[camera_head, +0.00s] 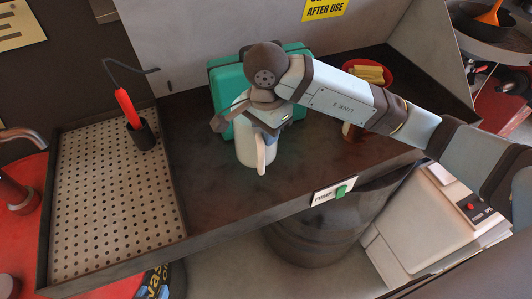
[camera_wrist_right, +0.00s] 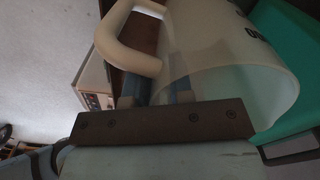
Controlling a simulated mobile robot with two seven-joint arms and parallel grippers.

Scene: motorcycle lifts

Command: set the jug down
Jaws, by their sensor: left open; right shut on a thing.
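The white jug (camera_head: 249,151) is upright over the dark bench top, in front of a green case, with its handle facing the front. My right gripper (camera_head: 243,118) comes down on it from above and is shut on its upper part. In the right wrist view the jug (camera_wrist_right: 226,82) shows its wide open mouth, dark lettering and curved handle (camera_wrist_right: 125,40). My right fingers (camera_wrist_right: 155,90) grip it near the handle; the exact contact is hidden. I cannot tell whether the jug's base touches the bench. My left gripper is not in view.
The green case (camera_head: 226,88) stands right behind the jug. A perforated tray (camera_head: 105,205) with a red-handled tool in a black cup (camera_head: 142,135) is left. A red bowl (camera_head: 385,75) is behind my right arm. A labelled green switch (camera_head: 341,190) marks the bench's front edge.

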